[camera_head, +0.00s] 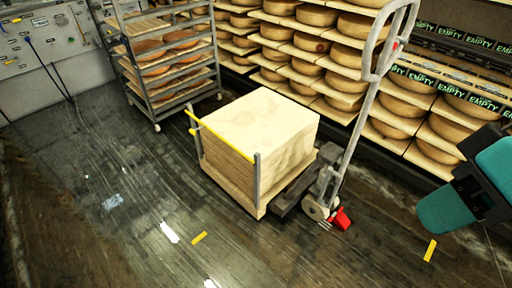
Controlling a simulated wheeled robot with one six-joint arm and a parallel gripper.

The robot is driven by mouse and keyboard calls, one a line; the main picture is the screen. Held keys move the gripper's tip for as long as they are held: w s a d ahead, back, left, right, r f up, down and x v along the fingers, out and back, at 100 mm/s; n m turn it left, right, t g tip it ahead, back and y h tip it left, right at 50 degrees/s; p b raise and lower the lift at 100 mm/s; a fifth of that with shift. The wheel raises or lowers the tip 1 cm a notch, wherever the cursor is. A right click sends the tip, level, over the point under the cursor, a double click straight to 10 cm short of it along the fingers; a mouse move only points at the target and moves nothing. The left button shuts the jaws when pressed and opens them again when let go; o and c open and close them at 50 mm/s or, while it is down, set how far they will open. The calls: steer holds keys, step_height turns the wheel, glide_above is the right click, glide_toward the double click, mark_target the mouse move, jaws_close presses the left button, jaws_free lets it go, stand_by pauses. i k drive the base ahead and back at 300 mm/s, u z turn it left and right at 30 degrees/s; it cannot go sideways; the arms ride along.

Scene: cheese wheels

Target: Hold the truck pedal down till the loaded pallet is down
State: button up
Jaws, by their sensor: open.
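A pallet truck stands in the middle right, with a tall grey handle (357,125) ending in a loop. Its red pedal (341,219) is low at the handle's foot, beside a pale wheel (315,208). The wooden pallet (234,198) sits on the truck's left side and carries a large block-like pale wooden load (262,124). I cannot tell whether the pallet touches the floor. Teal and black parts of my arm show at the right edge, apart from the pedal. My gripper is not in view.
A grey wheeled rack (165,65) with cheese wheels stands at the upper left. Shelves of cheese (300,50) line the back, with "EMPTY" labels (455,97) at right. Grey posts (257,178) and a yellow bar (222,139) edge the load.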

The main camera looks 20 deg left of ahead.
mark_target(325, 225)
steer(key=z, duration=0.3)
steer(key=i, duration=0.95)
steer(key=u, duration=0.5)
